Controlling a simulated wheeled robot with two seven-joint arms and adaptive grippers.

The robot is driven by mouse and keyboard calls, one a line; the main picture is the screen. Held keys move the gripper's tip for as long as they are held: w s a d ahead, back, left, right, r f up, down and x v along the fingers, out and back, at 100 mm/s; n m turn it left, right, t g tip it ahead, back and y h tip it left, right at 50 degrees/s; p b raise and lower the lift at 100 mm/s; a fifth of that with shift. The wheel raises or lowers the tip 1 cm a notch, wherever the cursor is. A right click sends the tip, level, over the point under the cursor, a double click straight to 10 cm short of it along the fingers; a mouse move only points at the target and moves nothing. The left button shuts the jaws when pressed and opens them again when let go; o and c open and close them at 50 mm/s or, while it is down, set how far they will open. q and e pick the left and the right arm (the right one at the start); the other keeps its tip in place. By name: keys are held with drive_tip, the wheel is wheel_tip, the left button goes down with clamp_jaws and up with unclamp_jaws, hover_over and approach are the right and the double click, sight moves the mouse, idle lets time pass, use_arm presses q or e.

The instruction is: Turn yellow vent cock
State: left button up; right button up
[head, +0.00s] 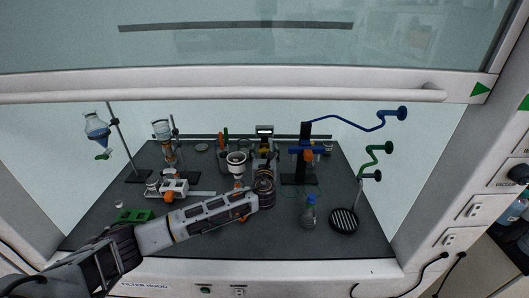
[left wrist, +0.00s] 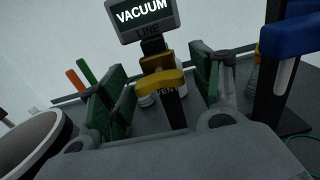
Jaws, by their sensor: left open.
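The yellow vent cock (left wrist: 158,83) shows in the left wrist view as a yellow handle on a dark upright, with VENT lettering just below. Behind it stands the vacuum line sign (left wrist: 143,16), which also shows in the head view (head: 264,130). My left gripper (left wrist: 163,68) is open, its green-padded fingers on either side of the cock with gaps showing on both sides. In the head view the left gripper (head: 265,165) reaches to the sign's base and mostly hides the cock. My right gripper is not in view.
A white bowl-like vessel (head: 236,160) stands close left of the gripper, and a blue-and-black stand (head: 305,150) stands to its right. A bottle (head: 309,212) and a black round grille (head: 344,220) are at the front right. The raised sash (head: 230,95) spans above.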

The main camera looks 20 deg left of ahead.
use_arm(q)
drive_tip(key=shift+c, duration=0.5)
drive_tip(key=c, duration=0.9)
drive_tip(key=shift+c, duration=0.2)
